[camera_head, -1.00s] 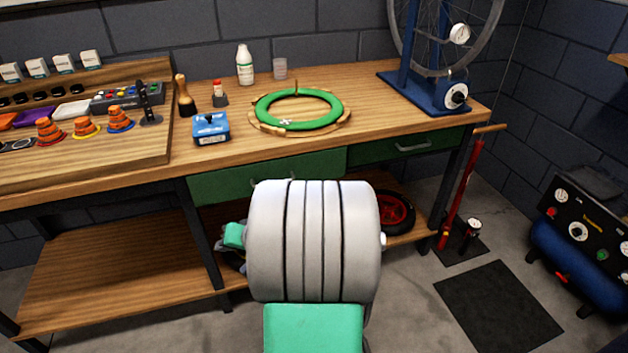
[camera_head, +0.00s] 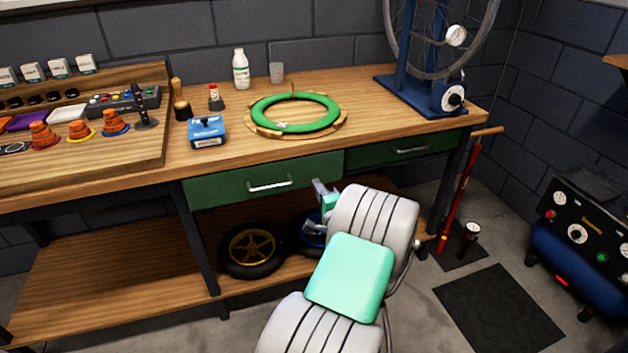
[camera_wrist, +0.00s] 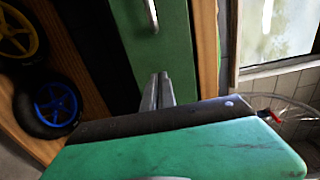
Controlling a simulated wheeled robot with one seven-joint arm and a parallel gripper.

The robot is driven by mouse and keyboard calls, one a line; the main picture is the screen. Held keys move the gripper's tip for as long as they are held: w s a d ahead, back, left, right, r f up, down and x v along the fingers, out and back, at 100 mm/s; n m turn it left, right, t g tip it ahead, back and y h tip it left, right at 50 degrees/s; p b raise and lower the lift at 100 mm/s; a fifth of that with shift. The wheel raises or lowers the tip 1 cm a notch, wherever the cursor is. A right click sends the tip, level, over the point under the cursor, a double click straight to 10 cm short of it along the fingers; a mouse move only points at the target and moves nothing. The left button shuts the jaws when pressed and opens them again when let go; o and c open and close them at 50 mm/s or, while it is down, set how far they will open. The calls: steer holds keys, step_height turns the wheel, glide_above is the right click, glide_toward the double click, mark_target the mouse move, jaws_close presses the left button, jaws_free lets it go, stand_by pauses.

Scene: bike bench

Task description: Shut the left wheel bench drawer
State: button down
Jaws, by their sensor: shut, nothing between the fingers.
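The left wheel bench drawer (camera_head: 225,187) has a green front with a silver bar handle (camera_head: 268,185). Its front stands a little forward of the right drawer (camera_head: 375,153), so it looks slightly pulled out; its inside is hidden. In the wrist view the green drawer front (camera_wrist: 165,52) and part of the handle (camera_wrist: 152,14) show beyond my fingers. My gripper (camera_head: 318,186) is shut and empty, by the right part of the drawer front, right of the handle. Its closed fingers (camera_wrist: 161,78) point at the front; I cannot tell whether they touch it.
The wooden bench top (camera_head: 330,160) holds a green ring (camera_head: 335,118), a blue box (camera_head: 208,133) and a truing stand. A yellow-rimmed wheel (camera_head: 251,250) and a blue-rimmed wheel sit on the lower shelf. A red pump (camera_head: 461,190) stands at the right.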

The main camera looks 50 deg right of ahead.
mark_target(310, 172)
steer(key=shift+x, duration=1.95)
steer(key=x, duration=0.4)
steer(key=shift+w+d, duration=0.1)
steer(key=shift+w+d+r, duration=0.1)
steer(key=shift+r, duration=0.15)
steer(key=shift+r, duration=0.1)
